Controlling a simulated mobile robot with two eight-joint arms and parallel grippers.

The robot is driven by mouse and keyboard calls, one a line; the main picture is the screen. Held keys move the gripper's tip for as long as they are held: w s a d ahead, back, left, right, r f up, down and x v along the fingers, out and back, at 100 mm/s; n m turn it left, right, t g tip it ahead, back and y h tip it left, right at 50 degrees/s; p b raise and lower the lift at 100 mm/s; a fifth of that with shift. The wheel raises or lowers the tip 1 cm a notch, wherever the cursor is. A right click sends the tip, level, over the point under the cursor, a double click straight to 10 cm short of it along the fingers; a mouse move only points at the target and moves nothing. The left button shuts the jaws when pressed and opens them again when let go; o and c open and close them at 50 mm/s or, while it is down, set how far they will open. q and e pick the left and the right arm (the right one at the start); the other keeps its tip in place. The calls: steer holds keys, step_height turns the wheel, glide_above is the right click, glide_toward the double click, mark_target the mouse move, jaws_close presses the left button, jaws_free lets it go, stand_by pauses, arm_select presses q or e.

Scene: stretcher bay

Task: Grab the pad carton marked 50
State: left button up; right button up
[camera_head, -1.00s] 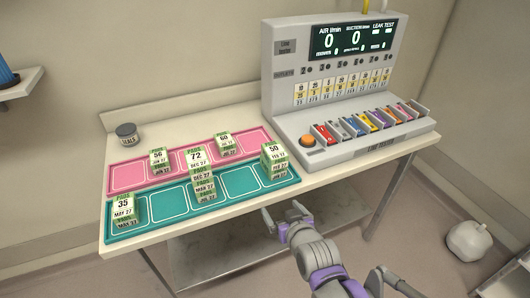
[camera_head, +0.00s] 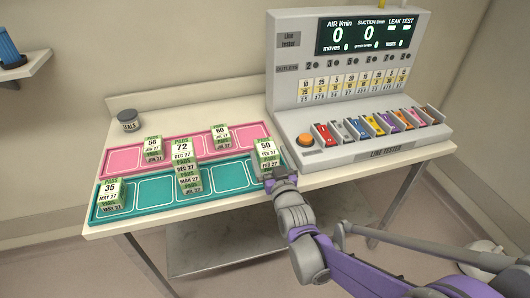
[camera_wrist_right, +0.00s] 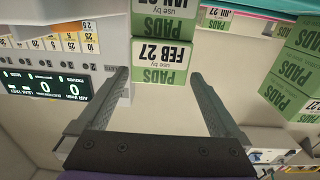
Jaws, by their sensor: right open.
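The pad carton marked 50 (camera_head: 265,148) is white and green. It stands on top of a stack at the right end of the teal tray. My right gripper (camera_head: 281,181) is at the near side of this stack, its jaws partly hidden from the head. In the right wrist view, which shows labels upside down, its fingers (camera_wrist_right: 158,77) are open and apart. A carton face reading FEB 27 (camera_wrist_right: 162,52) appears between and beyond the fingertips. I cannot tell whether the fingers touch it. My left gripper is not in view.
The teal tray (camera_head: 238,174) also holds a 35 stack (camera_head: 111,192) and a 72 stack (camera_head: 183,150). The pink tray (camera_head: 124,160) behind holds cartons 56 (camera_head: 153,145) and 60 (camera_head: 221,134). The line tester (camera_head: 374,150) stands close on the right. A lidded jar (camera_head: 129,119) is at back left.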

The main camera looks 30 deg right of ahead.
mark_target(264, 140)
steer(key=x, duration=0.7)
steer(key=shift+w+d+f, duration=0.1)
steer(key=shift+w+d, duration=0.05)
steer(key=c, duration=1.5)
